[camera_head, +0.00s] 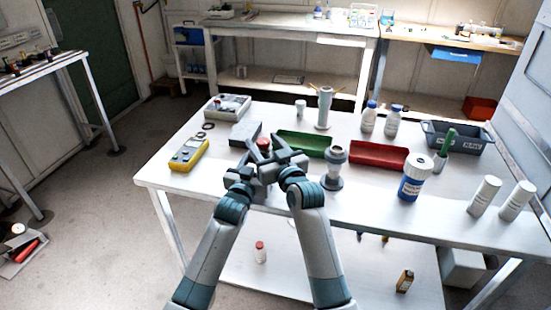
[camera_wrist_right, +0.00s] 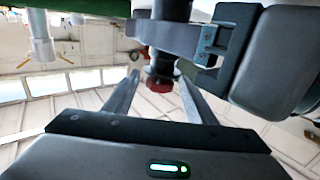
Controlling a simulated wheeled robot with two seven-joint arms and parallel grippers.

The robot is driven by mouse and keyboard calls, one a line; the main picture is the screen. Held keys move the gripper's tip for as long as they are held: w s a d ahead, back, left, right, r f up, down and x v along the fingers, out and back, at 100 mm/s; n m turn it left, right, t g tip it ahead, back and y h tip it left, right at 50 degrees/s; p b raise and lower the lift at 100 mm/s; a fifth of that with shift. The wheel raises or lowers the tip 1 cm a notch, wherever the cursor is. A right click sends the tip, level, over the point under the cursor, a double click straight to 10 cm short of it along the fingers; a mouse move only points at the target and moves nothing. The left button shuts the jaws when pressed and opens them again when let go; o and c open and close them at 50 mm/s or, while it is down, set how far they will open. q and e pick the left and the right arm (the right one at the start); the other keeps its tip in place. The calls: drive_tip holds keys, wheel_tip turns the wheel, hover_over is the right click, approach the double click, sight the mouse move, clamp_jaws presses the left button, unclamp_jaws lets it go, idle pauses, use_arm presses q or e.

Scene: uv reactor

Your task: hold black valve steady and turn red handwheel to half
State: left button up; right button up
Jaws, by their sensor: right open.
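The red handwheel (camera_head: 263,143) shows as a small red cap between the jaws of my right gripper (camera_head: 264,139). In the right wrist view, which looks inverted, the red handwheel (camera_wrist_right: 159,79) sits on the end of the black valve (camera_wrist_right: 170,10). The right fingers stand spread on either side of the handwheel, with gaps visible. My left gripper (camera_head: 262,173) reaches in lower from the left. In the wrist view its grey finger (camera_wrist_right: 170,38) crosses the black valve's body and appears closed on it. In the head view the valve body is mostly hidden by the grippers.
A white-and-blue jar (camera_head: 415,175) is further right. The table's front left is clear.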

drive_tip(key=v, duration=1.1)
drive_tip(key=shift+a, duration=0.1)
drive_tip(key=w+a+r+n+g+y, duration=0.2)
drive_tip(key=w+a+r+n+y, duration=0.2)
drive_tip(key=a+r+y, duration=0.25)
drive_tip(key=w+d+r+g, duration=0.1)
drive_tip(key=w+d, duration=0.3)
drive_tip(key=shift+w+d+r+g+h, duration=0.2)
drive_tip(key=shift+d+r+g+h, duration=0.1)
drive_tip(key=shift+d+h, duration=0.1)
drive_tip(key=shift+f, duration=0.15)
approach(258, 139)
drive_tip(key=x, duration=1.1)
drive_tip(key=shift+w+d+f, duration=0.1)
drive_tip(key=shift+d+f, duration=0.05)
drive_tip(key=shift+w+a, duration=0.45)
drive_tip(key=shift+w, duration=0.1)
